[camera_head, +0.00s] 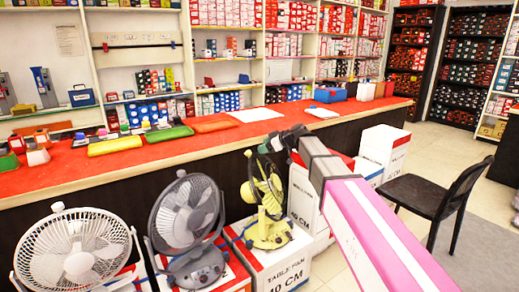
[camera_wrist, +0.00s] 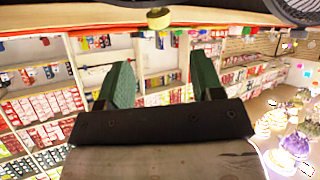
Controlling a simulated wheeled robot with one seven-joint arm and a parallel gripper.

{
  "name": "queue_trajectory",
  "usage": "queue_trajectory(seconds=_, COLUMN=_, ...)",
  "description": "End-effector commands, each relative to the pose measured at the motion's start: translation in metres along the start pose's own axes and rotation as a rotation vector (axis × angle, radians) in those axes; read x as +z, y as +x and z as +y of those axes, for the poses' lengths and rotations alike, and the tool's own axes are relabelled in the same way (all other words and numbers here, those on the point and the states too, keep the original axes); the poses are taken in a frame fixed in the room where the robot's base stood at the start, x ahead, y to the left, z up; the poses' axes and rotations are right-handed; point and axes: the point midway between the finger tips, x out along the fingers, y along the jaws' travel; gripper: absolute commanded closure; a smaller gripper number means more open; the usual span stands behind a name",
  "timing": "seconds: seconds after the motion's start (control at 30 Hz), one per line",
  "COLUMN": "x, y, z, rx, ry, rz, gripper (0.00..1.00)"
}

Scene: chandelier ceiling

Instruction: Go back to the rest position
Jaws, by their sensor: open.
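My gripper (camera_wrist: 163,80) shows in the wrist view with its two green fingers spread apart and nothing between them. In the head view my pink and white arm reaches up from the lower right, and my gripper (camera_head: 272,143) is at its far end. There it is seen in front of the counter's front side, just above the yellow fan in the picture. Whether it touches the fan or the counter cannot be told.
A long red-topped counter (camera_head: 190,146) crosses the scene, with shelves behind. A white fan (camera_head: 78,252), a grey fan (camera_head: 187,222) and a yellow fan (camera_head: 266,205) stand before it on boxes. A black chair (camera_head: 433,197) is at right, with open floor around it.

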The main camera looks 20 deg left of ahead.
Motion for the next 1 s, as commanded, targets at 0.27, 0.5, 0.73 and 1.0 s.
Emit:
queue_trajectory(seconds=0.27, x=0.000, y=-0.003, z=0.000, rx=0.000, ry=0.000, rz=0.000, gripper=0.39)
queue_trajectory(seconds=0.5, x=0.027, y=-0.013, z=-0.003, rx=0.010, ry=0.055, rz=-0.044, gripper=0.39)
queue_trajectory(seconds=0.73, x=0.149, y=-0.061, z=-0.023, rx=0.077, ry=0.338, rz=-0.263, gripper=0.39)
queue_trajectory(seconds=1.0, x=0.299, y=-0.141, z=-0.072, rx=0.239, ry=0.743, rz=-0.555, gripper=0.39)
